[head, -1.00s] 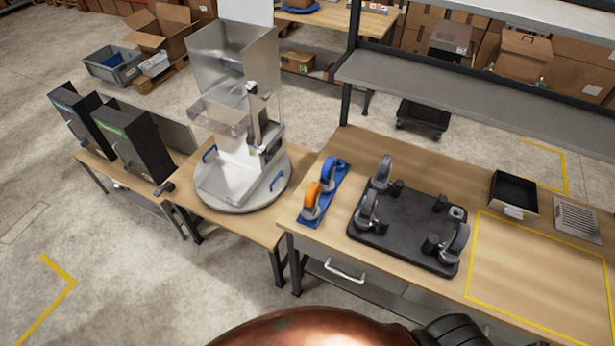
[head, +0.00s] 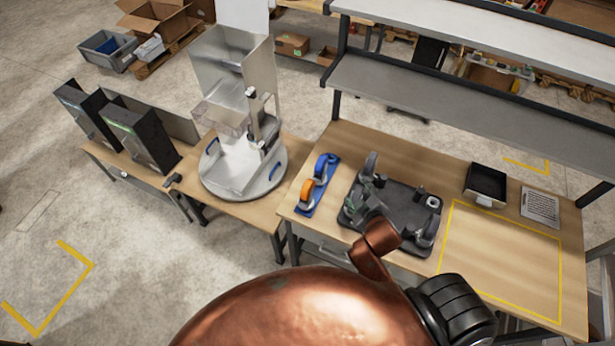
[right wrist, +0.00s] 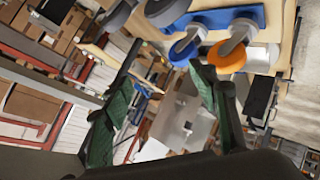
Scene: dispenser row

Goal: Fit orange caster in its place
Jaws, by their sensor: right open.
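The orange caster (head: 307,192) stands in the blue holder (head: 310,208) on the workbench, with a blue caster (head: 321,167) behind it. The black plate (head: 408,193) lies to their right with grey casters on some of its corners. My right gripper (head: 365,193) is over the plate's left part, right of the holder, and partly hides the plate. In the right wrist view its green-padded fingers (right wrist: 163,78) are spread and empty. My left gripper is out of view.
A black tray (head: 486,184) and a slotted grey panel (head: 540,206) lie at the bench's right. A yellow-outlined area (head: 500,265) is clear. A shelf (head: 440,95) runs behind. A round turntable with a metal dispenser (head: 240,165) stands left of the bench.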

